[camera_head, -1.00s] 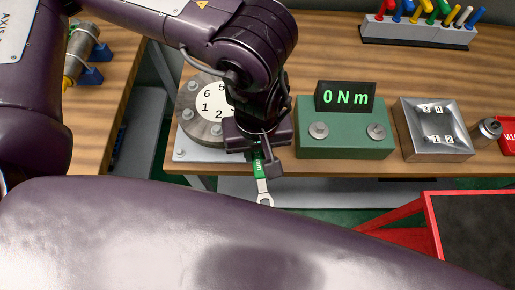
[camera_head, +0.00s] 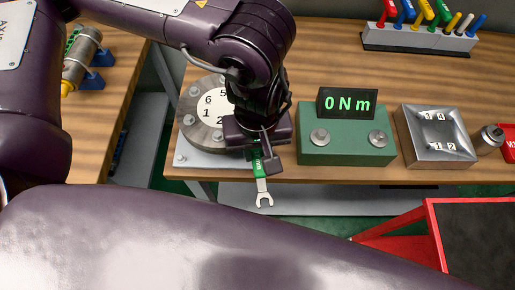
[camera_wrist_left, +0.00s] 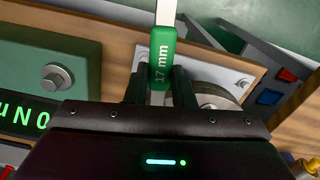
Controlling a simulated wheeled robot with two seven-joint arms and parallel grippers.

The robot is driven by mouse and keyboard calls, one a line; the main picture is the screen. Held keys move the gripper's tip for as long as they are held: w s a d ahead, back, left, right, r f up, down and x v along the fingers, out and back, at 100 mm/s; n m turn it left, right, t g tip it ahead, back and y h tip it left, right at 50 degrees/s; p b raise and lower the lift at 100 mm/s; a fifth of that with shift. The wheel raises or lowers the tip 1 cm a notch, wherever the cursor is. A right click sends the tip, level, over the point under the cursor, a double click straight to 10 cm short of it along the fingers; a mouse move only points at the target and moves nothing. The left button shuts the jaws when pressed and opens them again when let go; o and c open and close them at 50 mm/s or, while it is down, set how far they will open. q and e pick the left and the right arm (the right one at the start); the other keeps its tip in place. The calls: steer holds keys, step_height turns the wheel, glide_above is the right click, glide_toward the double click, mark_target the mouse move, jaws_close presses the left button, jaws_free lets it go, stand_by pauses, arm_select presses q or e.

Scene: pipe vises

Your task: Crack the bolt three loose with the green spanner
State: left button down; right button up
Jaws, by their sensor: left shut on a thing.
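My left gripper (camera_head: 258,158) is shut on the green spanner (camera_head: 261,180) and holds it beyond the table's front edge, its open-ended silver jaw pointing toward the camera. In the left wrist view the spanner (camera_wrist_left: 162,62) reads "17 mm" and sits between the fingers. A round grey flange (camera_head: 199,110) with a white numbered plate lies behind and left of the gripper. Digits 6, 5, 1 and 2 show; the gripper and arm hide the plate's right side, and I cannot see a number 3. The spanner touches no bolt. My right gripper is not in view.
A green box (camera_head: 345,148) with two bolts and a display reading "0 N m" stands right of the gripper. Further right are a metal block (camera_head: 433,135) with numbered spots, a knurled cylinder (camera_head: 488,140) and a red tray. A tool rack (camera_head: 418,38) stands at the back. A red-framed cart (camera_head: 434,225) is at lower right.

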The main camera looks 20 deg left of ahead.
arm_select(q)
steer(key=shift+w+a, duration=0.35)
steer(key=shift+w, duration=0.3)
stand_by(0.4)
steer(key=shift+w+d+n, duration=0.2)
steer(key=shift+d+n, duration=0.2)
steer(key=shift+n, duration=0.2)
steer(key=shift+w+d+n, duration=0.2)
steer(key=shift+d+n, duration=0.1)
steer(key=shift+n, duration=0.3)
steer(key=shift+w+d+n, duration=0.25)
steer(key=shift+d+n, duration=0.05)
steer(key=shift+n, duration=0.3)
